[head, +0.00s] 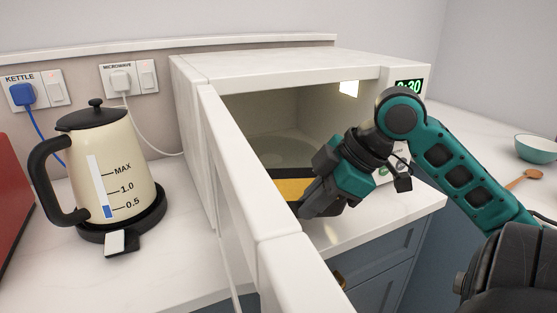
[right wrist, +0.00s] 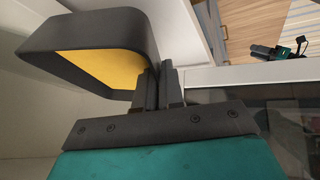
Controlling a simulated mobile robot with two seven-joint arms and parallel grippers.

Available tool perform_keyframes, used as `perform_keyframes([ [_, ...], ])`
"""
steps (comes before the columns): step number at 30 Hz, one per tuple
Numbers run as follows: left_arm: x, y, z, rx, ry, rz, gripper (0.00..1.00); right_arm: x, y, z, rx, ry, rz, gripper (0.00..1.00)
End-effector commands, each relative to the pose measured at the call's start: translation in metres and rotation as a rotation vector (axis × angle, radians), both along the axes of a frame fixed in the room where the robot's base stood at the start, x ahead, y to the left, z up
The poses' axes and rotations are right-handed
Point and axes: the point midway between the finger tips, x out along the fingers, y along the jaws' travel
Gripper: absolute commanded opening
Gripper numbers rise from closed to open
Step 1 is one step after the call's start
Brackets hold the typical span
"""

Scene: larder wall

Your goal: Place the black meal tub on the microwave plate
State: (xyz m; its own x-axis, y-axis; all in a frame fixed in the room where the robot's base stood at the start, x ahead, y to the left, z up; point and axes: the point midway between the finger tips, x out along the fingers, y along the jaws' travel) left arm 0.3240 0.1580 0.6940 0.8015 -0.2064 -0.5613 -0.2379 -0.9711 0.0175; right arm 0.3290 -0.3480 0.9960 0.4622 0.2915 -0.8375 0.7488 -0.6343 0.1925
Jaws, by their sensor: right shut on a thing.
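The black meal tub (right wrist: 85,32) has dark walls and a yellow inside, which also shows in the head view (head: 291,188). It is at the mouth of the open microwave (head: 290,66). My right gripper (right wrist: 160,88) is shut on the tub's wall at its near side. In the head view the right gripper (head: 312,205) covers much of the tub. The round microwave plate (head: 283,150) shows inside, behind the tub. I cannot tell whether the tub touches the plate. My left gripper is not in view.
The microwave door (head: 246,180) stands open toward me, left of my right gripper. A cream kettle (head: 107,175) stands on its base further left. A teal bowl (head: 536,148) and a wooden spoon (head: 524,178) are on the counter at right.

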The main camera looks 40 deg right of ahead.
Motion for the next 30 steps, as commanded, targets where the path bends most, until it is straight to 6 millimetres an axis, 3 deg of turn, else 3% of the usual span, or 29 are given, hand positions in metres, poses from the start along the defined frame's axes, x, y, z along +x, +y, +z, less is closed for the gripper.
perform_keyframes([
  [6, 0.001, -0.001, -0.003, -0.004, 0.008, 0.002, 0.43, 0.046, -0.016, 0.001, -0.006, -0.003, -0.003, 0.00],
  [11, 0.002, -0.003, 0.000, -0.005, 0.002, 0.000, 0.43, 0.073, -0.025, 0.002, -0.006, -0.002, -0.004, 0.00],
  [30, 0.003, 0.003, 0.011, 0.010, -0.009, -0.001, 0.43, 0.110, -0.036, 0.005, 0.005, -0.008, -0.005, 0.00],
])
